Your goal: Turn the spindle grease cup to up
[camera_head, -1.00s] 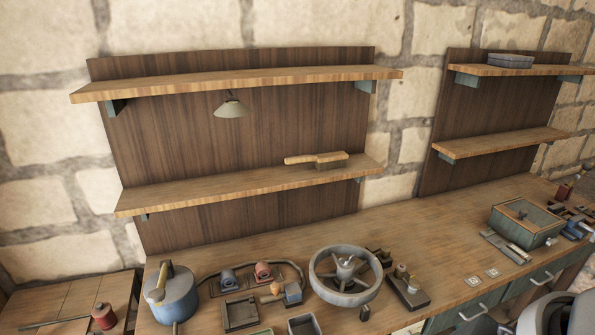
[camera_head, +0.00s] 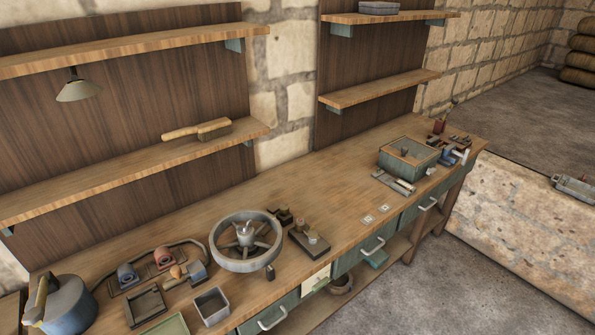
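A spoked grey wheel (camera_head: 218,254) lies flat on the workbench, with a pale upright fitting (camera_head: 246,232) at its hub. Right of it stands a small dark block (camera_head: 316,247) with a light-coloured knob on top. Left of it is a bluish block with a small orange-brown knob (camera_head: 176,272). I cannot tell which of these, if any, is the spindle grease cup, nor which way it points. Neither of my grippers is in view.
The workbench (camera_head: 330,185) has free room behind the wheel. A blue pot (camera_head: 70,308), trays (camera_head: 146,305) and a green box (camera_head: 400,160) stand on it. Drawers with handles (camera_head: 373,248) are along its front.

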